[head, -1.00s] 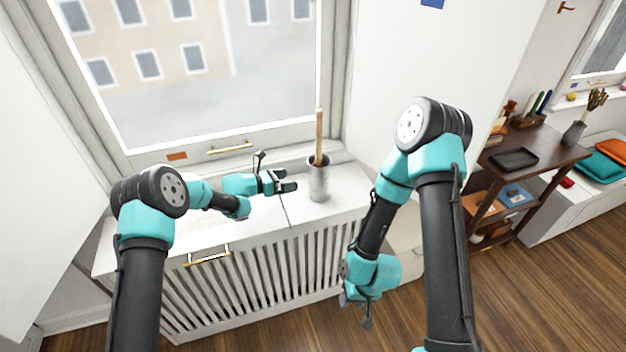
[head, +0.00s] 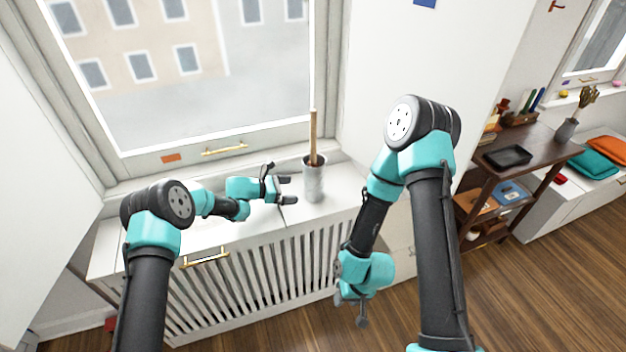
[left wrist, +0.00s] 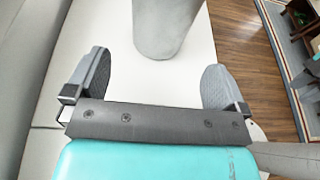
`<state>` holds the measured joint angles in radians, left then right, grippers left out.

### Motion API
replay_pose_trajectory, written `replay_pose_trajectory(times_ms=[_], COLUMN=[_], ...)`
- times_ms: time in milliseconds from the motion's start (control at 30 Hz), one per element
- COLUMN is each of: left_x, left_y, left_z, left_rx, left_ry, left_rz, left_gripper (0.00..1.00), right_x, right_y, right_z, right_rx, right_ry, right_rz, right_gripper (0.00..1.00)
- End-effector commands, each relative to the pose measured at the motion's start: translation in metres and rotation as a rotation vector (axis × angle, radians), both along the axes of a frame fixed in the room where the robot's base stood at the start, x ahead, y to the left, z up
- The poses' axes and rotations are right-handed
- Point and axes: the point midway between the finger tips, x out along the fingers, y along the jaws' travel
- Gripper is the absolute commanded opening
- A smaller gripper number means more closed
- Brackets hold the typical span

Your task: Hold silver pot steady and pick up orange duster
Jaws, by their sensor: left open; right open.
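The silver pot (head: 314,182) stands upright on the white sill above the radiator cover in the head view. A wooden handle (head: 313,135) sticks up from it; the duster's orange part is not visible. My left gripper (head: 289,190) is open just left of the pot, its fingers pointing towards it and not touching. In the left wrist view the grey pot (left wrist: 168,28) stands ahead, between the lines of the two open fingers (left wrist: 155,82). My right gripper (head: 352,305) hangs low in front of the radiator cover, empty and away from the pot.
The white sill (head: 240,232) is clear around the pot, with the window behind it. A white wall panel (head: 415,60) rises to the right. A dark wooden shelf (head: 540,150) with a black tray (head: 508,156) and small items stands further right.

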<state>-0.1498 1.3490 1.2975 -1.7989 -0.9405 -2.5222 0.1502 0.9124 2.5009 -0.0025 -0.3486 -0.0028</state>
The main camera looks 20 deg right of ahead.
Motion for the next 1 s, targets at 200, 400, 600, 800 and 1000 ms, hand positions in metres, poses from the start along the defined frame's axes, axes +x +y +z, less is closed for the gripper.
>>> replay_pose_trajectory(times_ms=[200,400,600,800,1000], left_x=[-0.001,-0.001,-0.001,-0.001,0.000], left_y=[-0.024,-0.046,-0.068,-0.081,-0.085], left_z=[-0.008,-0.015,-0.021,-0.026,-0.026], left_rx=[0.001,0.001,0.000,0.000,0.000], left_ry=[0.001,0.002,0.000,0.001,0.001], left_rz=[-0.002,-0.002,-0.002,-0.001,0.000], left_gripper=[1.00,1.00,1.00,1.00,1.00], right_x=[0.000,0.000,0.000,0.000,0.000], right_y=[0.000,0.000,0.000,0.000,0.000], right_z=[0.000,0.000,0.000,0.000,0.000], right_rx=[0.000,0.000,0.000,0.000,0.000], right_ry=[0.000,0.000,0.000,0.000,0.000], right_rz=[0.000,0.000,0.000,0.000,0.000], right_gripper=[0.43,0.43,0.43,0.43,0.43])
